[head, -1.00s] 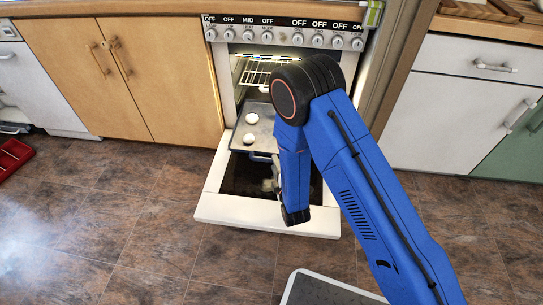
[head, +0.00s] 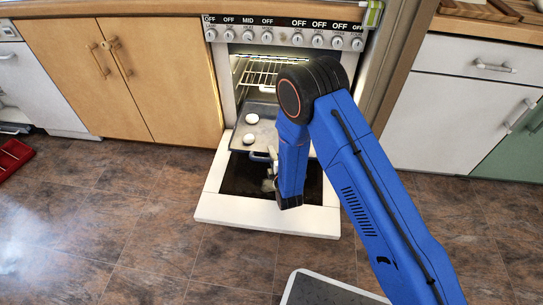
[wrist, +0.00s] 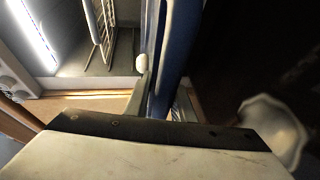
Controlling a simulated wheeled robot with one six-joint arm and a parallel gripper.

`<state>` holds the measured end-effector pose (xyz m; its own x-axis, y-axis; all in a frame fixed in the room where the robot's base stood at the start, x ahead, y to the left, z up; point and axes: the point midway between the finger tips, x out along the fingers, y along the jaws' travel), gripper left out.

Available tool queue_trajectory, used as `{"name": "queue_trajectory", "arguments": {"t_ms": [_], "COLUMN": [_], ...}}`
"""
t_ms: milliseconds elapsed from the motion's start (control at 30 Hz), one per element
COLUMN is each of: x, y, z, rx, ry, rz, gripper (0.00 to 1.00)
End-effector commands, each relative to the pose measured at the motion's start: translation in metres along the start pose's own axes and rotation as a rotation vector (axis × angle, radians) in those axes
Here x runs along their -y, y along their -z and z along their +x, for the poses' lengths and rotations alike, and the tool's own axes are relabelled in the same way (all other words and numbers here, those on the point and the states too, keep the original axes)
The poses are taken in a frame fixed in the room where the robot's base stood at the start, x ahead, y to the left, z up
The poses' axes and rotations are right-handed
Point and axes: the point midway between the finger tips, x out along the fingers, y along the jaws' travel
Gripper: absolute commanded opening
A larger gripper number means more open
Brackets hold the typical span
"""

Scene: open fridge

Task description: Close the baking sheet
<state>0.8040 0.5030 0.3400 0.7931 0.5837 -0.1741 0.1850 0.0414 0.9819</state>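The baking sheet (head: 240,140) is a grey tray sticking out of the open oven, with a blue front handle (head: 259,157). Small white round pieces (head: 250,119) lie on it. My gripper (head: 269,180) is just below and in front of the sheet's front edge, partly hidden by my blue arm. In the wrist view the baking sheet (wrist: 172,55) shows nearly edge-on as a blue-grey band, with a white round piece (wrist: 142,62) against it.
The oven door (head: 265,216) is folded down below the sheet. A wire rack (head: 262,73) sits higher in the oven; it also shows in the wrist view (wrist: 103,30). The floor in front is open.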

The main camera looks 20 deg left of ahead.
Motion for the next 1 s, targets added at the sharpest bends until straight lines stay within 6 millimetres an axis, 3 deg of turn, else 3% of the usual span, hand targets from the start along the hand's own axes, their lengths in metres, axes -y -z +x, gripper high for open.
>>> {"name": "queue_trajectory", "arguments": {"t_ms": [267, 467, 667, 1000], "x": [0.005, 0.002, -0.005, -0.022], "y": [-0.001, -0.009, -0.026, -0.061], "z": [0.001, 0.018, 0.057, 0.143], "rx": [-0.001, -0.001, 0.001, 0.001], "ry": [0.011, 0.012, 0.012, 0.013], "rz": [-0.001, -0.001, 0.0, -0.001], "gripper": [0.0, 0.0, 0.0, 0.0]}}
